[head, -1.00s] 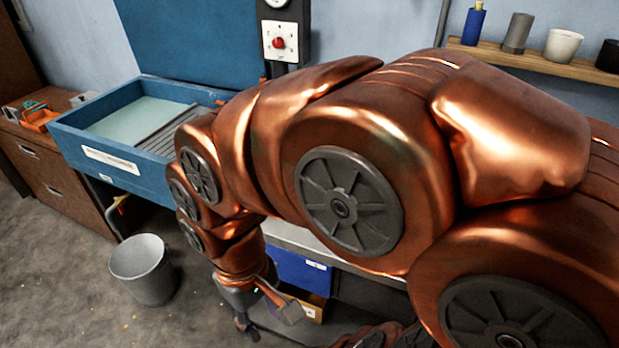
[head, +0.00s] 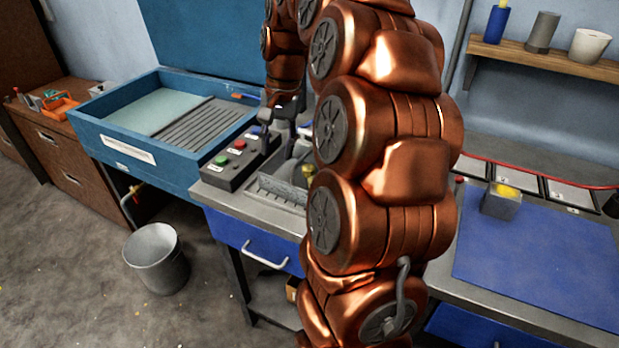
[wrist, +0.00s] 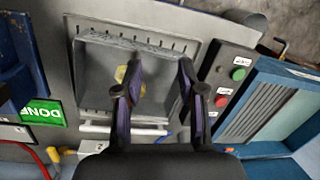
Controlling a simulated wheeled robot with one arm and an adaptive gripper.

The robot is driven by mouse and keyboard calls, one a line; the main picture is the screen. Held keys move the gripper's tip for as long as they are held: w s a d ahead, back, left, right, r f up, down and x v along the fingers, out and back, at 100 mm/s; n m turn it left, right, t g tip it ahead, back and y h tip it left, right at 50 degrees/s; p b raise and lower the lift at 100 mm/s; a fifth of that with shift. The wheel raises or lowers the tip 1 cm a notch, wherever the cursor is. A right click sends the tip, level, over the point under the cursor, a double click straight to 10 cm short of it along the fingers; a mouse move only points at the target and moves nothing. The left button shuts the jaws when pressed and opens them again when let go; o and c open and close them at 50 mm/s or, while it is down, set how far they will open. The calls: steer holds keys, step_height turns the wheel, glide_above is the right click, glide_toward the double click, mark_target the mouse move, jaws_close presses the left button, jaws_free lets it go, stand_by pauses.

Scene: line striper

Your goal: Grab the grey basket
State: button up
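A square grey basket-like tray with a slotted rim (wrist: 98,78) lies below my gripper in the wrist view, with a small yellow thing (wrist: 133,78) inside. A pale bar (wrist: 125,130) runs along its near side. In the head view the grey tray (head: 280,188) sits on the bench, partly hidden by my arm. My gripper (wrist: 160,66) is open, its two dark fingers apart above the tray with nothing between them that I can see held. I cannot tell whether the fingers touch the tray. My gripper (head: 287,118) is mostly hidden in the head view.
A control box with red and green buttons (head: 232,165) stands beside the tray. A blue sink-like basin (head: 90,125) is to the left. A grey bucket (head: 157,260) stands on the floor. A blue mat (head: 540,255) with a grey box (head: 501,202) is to the right.

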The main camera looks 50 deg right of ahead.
mark_target(309, 151)
steer(key=d+m, duration=0.1)
steer(key=d, duration=0.2)
steer(key=d+m, duration=0.1)
steer(key=d, duration=0.3)
steer(key=d+m, duration=0.1)
steer(key=d, duration=0.2)
steer(key=shift+w+d+m+t, duration=0.1)
steer(key=shift+d+m+t, duration=0.05)
steer(key=shift+m+t, duration=0.15)
steer(key=shift+w+d+f+p, duration=0.15)
steer(key=shift+f+p, duration=0.5)
steer(key=shift+f, duration=1.3)
steer(key=shift+w+a+f+p, duration=0.15)
steer(key=shift+f+p, duration=0.5)
steer(key=shift+f, duration=1.25)
steer(key=shift+d, duration=0.1)
jaws_close()
